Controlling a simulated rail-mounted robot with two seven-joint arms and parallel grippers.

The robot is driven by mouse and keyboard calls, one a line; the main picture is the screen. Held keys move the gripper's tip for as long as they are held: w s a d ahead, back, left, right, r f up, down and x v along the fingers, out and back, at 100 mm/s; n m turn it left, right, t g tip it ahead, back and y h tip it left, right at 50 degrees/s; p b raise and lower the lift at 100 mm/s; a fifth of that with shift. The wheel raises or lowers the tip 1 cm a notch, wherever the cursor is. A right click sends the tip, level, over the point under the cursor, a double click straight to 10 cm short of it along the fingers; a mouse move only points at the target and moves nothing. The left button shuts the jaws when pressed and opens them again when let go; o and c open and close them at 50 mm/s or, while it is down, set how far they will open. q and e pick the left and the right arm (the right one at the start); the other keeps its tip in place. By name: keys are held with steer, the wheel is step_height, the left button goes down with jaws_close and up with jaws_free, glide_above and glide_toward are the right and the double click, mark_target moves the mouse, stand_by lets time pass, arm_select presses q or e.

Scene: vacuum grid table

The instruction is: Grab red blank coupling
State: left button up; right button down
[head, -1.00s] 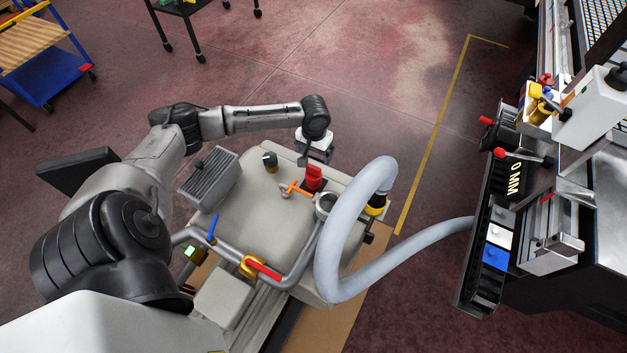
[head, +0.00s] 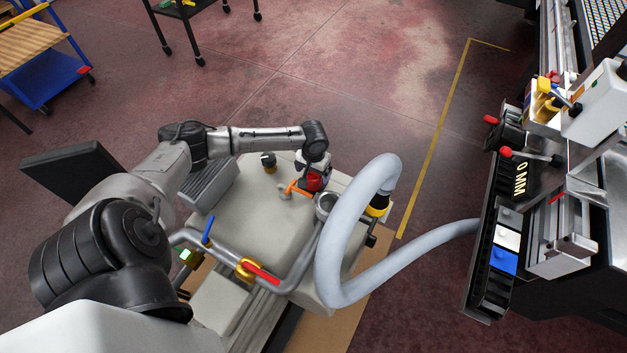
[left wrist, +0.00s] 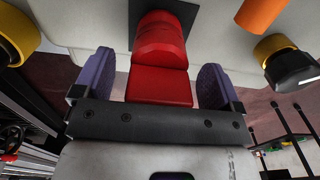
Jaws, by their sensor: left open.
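The red blank coupling (head: 313,182) stands on the top of the pale grey machine, near its far right edge in the head view. My left gripper (head: 312,164) is right at it, partly hiding it there. In the left wrist view the red coupling (left wrist: 160,60) lies between the two purple-padded fingers of my left gripper (left wrist: 155,82). The fingers are open, with a visible gap on each side of the coupling. My right gripper is not in view.
An orange-handled valve (head: 297,190) is close beside the coupling. A thick pale hose (head: 340,240) arches to the right, near a metal port (head: 326,205). A dark knob (head: 268,160) stands to the left. The middle of the machine's top (head: 245,220) is clear.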

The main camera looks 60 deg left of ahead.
arm_select(q)
steer(key=shift+f, duration=0.25)
steer(key=c, duration=1.2)
